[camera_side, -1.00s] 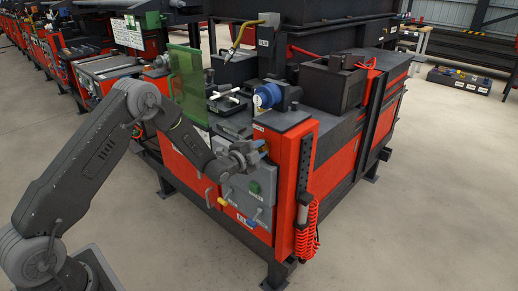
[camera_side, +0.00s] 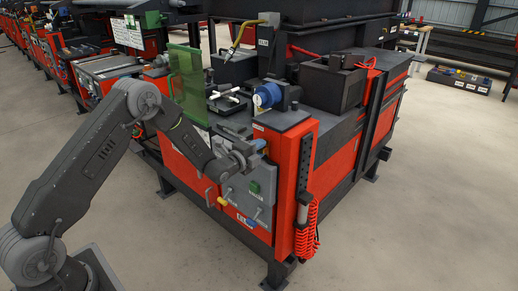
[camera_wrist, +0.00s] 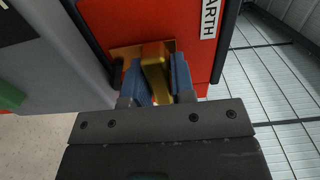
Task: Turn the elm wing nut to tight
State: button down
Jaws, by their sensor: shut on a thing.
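In the wrist view a brass wing nut (camera_wrist: 156,76) stands between the blue fingers of my gripper (camera_wrist: 158,72), one finger on each side. My gripper is shut on it. A brass plate (camera_wrist: 126,52) lies behind the nut on the red panel. In the side view my gripper (camera_side: 259,146) is at the upper front of the machine, beside the red post. The nut is hidden there by the gripper. How far the nut is turned cannot be told.
A white label reading "ARTH", partly cut off, (camera_wrist: 208,18) is beside the nut. A grey control box with a green button (camera_side: 255,187) and several coloured levers sits just below my gripper. The red post (camera_side: 291,175) with a coiled red hose (camera_side: 306,232) stands close to the right.

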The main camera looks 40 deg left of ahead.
jog(key=shift+d+r, duration=0.1)
jog(key=c, duration=1)
grip_release()
jog(key=s, duration=1.3)
jog(key=shift+s, duration=0.4)
